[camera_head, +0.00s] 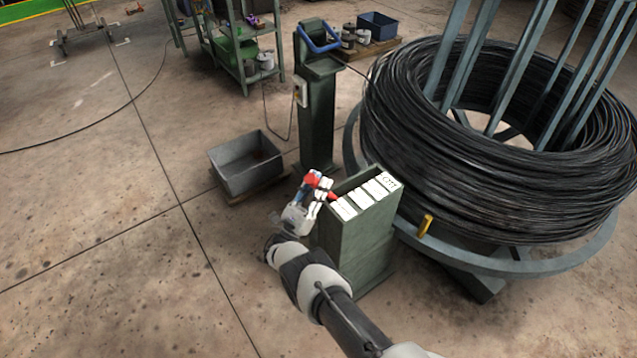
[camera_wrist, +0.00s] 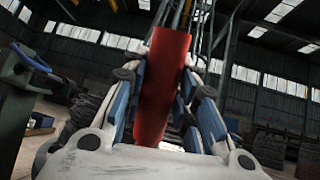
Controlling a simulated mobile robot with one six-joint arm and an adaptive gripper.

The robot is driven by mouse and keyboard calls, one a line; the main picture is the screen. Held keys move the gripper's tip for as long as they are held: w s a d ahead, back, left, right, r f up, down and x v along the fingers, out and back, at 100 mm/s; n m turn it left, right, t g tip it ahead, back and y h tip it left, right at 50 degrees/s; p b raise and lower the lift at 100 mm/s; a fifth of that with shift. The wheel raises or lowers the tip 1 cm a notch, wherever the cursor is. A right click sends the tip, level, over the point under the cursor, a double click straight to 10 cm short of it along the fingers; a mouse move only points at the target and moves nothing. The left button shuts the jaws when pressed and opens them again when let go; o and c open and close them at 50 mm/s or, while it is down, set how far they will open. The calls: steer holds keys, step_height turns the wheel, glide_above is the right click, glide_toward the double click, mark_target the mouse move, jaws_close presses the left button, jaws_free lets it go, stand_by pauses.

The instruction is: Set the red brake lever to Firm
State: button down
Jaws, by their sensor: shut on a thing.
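The red brake lever (camera_head: 311,180) shows at the left side of a green cabinet (camera_head: 352,248) with white label plates (camera_head: 366,195) along its top. My gripper (camera_head: 318,186) is at the lever. In the wrist view the lever's red grip (camera_wrist: 163,88) stands between the two blue-padded fingers of my gripper (camera_wrist: 165,95), which are shut on it. The writing on the plates is too small to read, so I cannot tell which setting the lever is at.
A large coil of black wire (camera_head: 500,215) sits on a grey-blue drum just right of the cabinet, with a yellow handle (camera_head: 425,225) near it. A green post with a blue handle (camera_head: 318,110) stands behind. A grey bin (camera_head: 245,175) lies behind left. The floor at left is clear.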

steer(key=shift+s+a+f, duration=0.15)
steer(key=shift+a+f, duration=0.05)
steer(key=shift+f, duration=0.05)
steer(key=c, duration=1.5)
jaws_free()
steer(key=shift+a, duration=0.25)
steer(key=shift+o, duration=1.3)
steer(key=shift+d+r, duration=0.1)
steer(key=shift+d, duration=0.1)
